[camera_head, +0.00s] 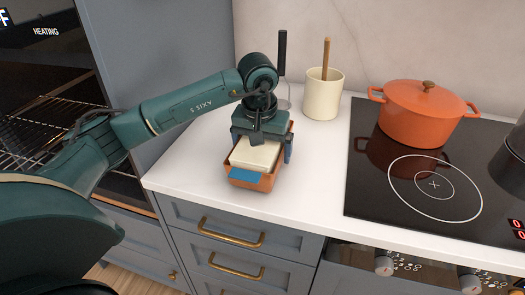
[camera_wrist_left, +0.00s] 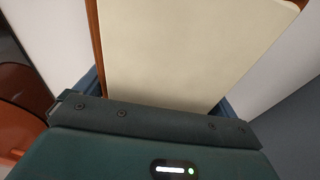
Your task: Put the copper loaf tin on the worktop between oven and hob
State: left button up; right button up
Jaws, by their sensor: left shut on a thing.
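The copper loaf tin (camera_head: 265,183) is over the worktop between oven and hob, near its front edge, with a cream block (camera_head: 255,155) filling its top and a blue patch on its front. My left gripper (camera_head: 262,148) reaches down from above and is shut on the tin, one finger at each side. I cannot tell whether the tin's base touches the worktop (camera_head: 200,165). In the left wrist view the cream top (camera_wrist_left: 185,50) fills the middle, with a strip of copper rim (camera_wrist_left: 95,45) at its left. My right gripper is not in view.
The oven (camera_head: 40,110) stands open at left with a rack showing. A cream utensil pot (camera_head: 322,98) stands at the back. The black hob (camera_head: 375,190) with an orange pot (camera_head: 420,115) lies to the right. White worktop is clear between tin and hob.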

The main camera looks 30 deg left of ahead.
aim_at(260, 164)
pick_arm(q)
jog(key=shift+w+f, duration=0.1)
jog(key=shift+f, duration=0.4)
jog(key=shift+f, duration=0.15)
jog(key=o, duration=1.1)
jog(key=r, duration=0.4)
jog(key=s+r, duration=0.1)
jog(key=r, duration=0.3)
jog(key=s+r, duration=0.1)
jog(key=r, duration=0.3)
jog(key=shift+d+r, duration=0.1)
jog(key=shift+d, duration=0.15)
